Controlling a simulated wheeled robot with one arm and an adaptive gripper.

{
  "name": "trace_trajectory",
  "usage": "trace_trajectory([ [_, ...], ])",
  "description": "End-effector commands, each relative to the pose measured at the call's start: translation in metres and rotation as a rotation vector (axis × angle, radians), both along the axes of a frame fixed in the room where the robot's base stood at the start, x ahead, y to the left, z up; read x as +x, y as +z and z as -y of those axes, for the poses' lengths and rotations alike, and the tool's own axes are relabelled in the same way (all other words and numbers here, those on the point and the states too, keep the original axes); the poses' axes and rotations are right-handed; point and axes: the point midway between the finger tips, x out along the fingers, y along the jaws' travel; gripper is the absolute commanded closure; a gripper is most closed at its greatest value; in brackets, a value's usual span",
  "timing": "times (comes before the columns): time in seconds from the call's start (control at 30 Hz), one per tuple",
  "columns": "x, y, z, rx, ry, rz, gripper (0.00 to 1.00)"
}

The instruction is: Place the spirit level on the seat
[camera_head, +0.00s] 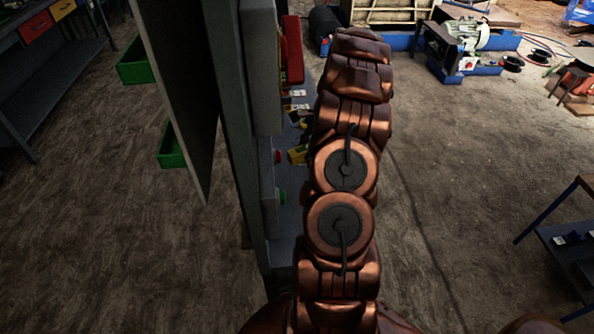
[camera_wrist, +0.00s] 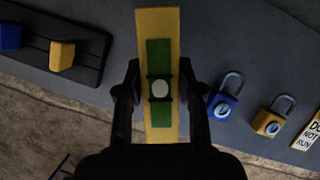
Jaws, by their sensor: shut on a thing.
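In the wrist view the spirit level (camera_wrist: 158,30) is a long yellow bar with a green panel and a white round spot in its middle. My gripper (camera_wrist: 160,88) has one finger on each side of it and is shut on it. The bar runs up and down the picture, over a grey surface. In the head view my arm hides the gripper and the level. I cannot pick out a seat with certainty; a black plate (camera_wrist: 88,64) with a yellow block (camera_wrist: 62,55) and a blue block (camera_wrist: 9,36) lies left of the level.
A blue padlock (camera_wrist: 223,105), a yellow padlock (camera_wrist: 270,122) and a lettered tag (camera_wrist: 308,135) lie right on the grey surface (camera_wrist: 225,40). In the head view a tall grey panel (camera_head: 235,110) stands close left of my arm. Open floor (camera_head: 450,190) lies to the right.

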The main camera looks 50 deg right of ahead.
Motion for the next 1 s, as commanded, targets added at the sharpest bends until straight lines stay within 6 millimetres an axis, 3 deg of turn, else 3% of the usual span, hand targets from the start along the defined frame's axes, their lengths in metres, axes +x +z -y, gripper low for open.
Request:
trace_trajectory([
  [0.53,-0.019,-0.005,-0.061,0.003,0.0,-0.002,1.0],
  [0.77,-0.021,-0.008,-0.068,0.003,-0.001,-0.003,1.0],
  [1.0,-0.021,-0.027,-0.069,0.004,-0.001,-0.002,1.0],
])
